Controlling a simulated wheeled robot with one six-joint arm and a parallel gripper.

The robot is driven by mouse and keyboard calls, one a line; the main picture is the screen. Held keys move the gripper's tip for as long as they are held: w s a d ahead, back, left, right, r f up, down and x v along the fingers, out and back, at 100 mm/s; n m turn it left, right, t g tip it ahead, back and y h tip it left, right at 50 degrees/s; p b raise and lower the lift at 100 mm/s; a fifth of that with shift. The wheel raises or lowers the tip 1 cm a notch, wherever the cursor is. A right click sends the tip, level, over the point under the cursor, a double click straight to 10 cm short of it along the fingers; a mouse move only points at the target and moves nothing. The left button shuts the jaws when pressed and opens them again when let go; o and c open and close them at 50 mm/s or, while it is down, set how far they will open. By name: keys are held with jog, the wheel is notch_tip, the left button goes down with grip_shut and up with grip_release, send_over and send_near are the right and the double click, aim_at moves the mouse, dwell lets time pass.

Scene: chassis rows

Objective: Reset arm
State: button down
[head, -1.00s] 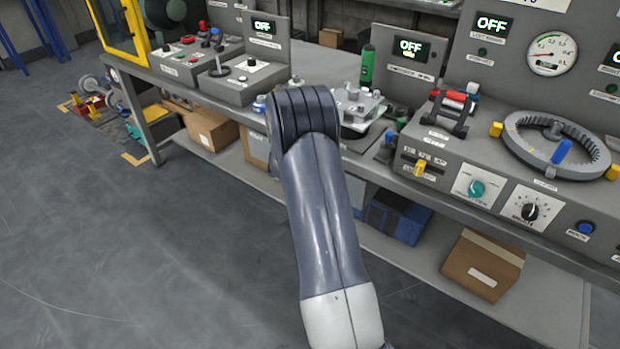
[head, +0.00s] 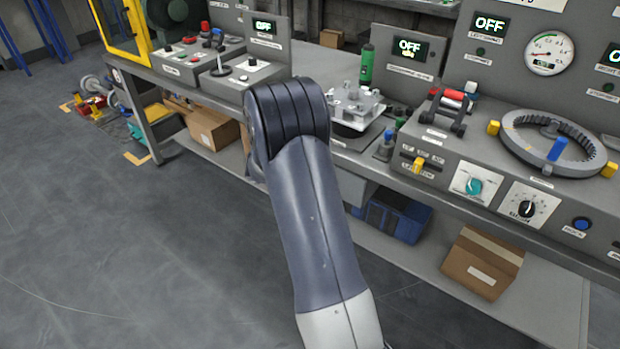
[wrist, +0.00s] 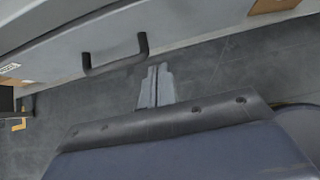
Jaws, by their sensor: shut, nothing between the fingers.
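My arm rises from the bottom of the head view and bends in front of the workbench (head: 460,190). Its upper bend hides part of the bench edge. My gripper is hidden in the head view. In the wrist view my gripper (wrist: 157,68) shows as two grey fingers side by side, shut and empty. Grey floor lies beyond the fingertips. A dark handle (wrist: 115,62) on a pale grey surface is left of the fingers, apart from them.
The bench carries a dial ring (head: 560,142), a gauge (head: 549,54), a green cylinder (head: 367,66) and a metal fixture (head: 357,108). A cardboard box (head: 482,262) and a blue crate (head: 398,217) sit on the lower shelf.

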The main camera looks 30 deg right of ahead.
jog(key=v, duration=0.5)
jog(key=shift+a+r, duration=0.1)
jog(key=shift+a, duration=0.05)
jog(key=d+r+x, duration=0.1)
jog(key=x, duration=1.1)
jog(key=shift+w+d, duration=0.4)
jog(key=shift+d, duration=0.15)
jog(key=shift+r, duration=0.2)
